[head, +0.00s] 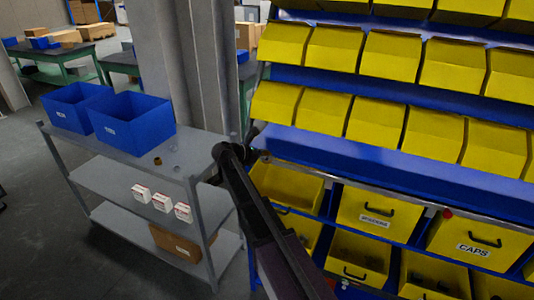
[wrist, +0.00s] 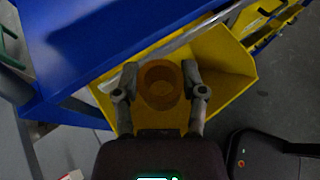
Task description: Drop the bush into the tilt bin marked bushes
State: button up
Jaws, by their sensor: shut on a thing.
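In the wrist view my gripper (wrist: 160,76) is shut on the bush (wrist: 160,98), a short brownish-orange ring held between the two fingers. The ring's opening shows. Behind and below it is a yellow tilt bin (wrist: 228,62), seen from above, with the bush over its area; the height gap is hard to judge. In the head view a yellow bin (head: 290,185) at the left end of the upper lower-rack row stands open, partly behind my arm. No readable label shows on it. My gripper is not clearly seen in the head view.
Neighbouring tilt bins carry labels, one reading CAPS (head: 473,250) and one hard to read (head: 377,222). Rows of yellow bins (head: 390,56) rise above a blue ledge (head: 400,160). A grey cart (head: 125,148) at left holds blue boxes (head: 132,120), small rings (head: 157,161) and white cartons (head: 162,202).

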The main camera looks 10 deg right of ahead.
jog(key=shift+f, duration=0.15)
notch_tip(320, 180, down, 8)
jog(key=b, duration=0.7)
jog(key=shift+r+b, duration=0.2)
jog(key=shift+b, duration=0.2)
jog(key=o, duration=1.3)
jog(key=shift+c, duration=0.2)
jog(key=shift+r, duration=0.25)
